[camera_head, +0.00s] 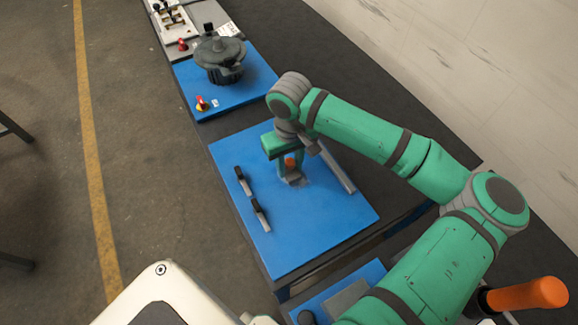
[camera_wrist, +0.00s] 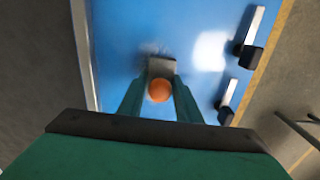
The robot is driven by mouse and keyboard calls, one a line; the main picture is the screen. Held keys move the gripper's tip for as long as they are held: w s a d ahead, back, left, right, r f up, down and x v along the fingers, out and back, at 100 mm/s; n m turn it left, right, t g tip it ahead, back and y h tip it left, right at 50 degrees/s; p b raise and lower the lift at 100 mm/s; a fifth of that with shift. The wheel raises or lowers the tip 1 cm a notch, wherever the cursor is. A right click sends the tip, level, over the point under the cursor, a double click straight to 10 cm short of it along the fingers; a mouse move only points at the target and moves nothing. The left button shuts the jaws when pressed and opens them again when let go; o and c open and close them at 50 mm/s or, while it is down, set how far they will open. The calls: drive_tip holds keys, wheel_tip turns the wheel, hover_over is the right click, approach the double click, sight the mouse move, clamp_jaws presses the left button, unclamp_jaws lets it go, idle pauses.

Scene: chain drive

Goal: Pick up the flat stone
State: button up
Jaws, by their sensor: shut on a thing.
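My gripper (camera_head: 290,170) points down over the blue mat (camera_head: 325,218); its two fingers also show in the wrist view (camera_wrist: 159,84). The fingers are closed around a round orange knob (camera_wrist: 159,91), which also shows between them in the head view (camera_head: 290,162). A small flat grey piece (camera_wrist: 161,67), which looks like the flat stone, lies right at the fingertips below the knob. The knob seems to belong to it, but the fingers hide the join. I cannot tell whether the grey piece touches the mat or is slightly above it.
Two grey bars with black ends (camera_head: 242,180) (camera_head: 259,213) lie left of my gripper on the mat. A long grey rail (camera_head: 338,170) lies to its right. A dark round machine part (camera_head: 220,58) stands on another blue mat behind. The mat's front part is clear.

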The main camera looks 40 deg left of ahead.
drive_tip(key=s+r, duration=1.1)
drive_tip(key=s, duration=0.3)
drive_tip(key=shift+d+r, duration=0.15)
drive_tip(key=shift+r, duration=0.2)
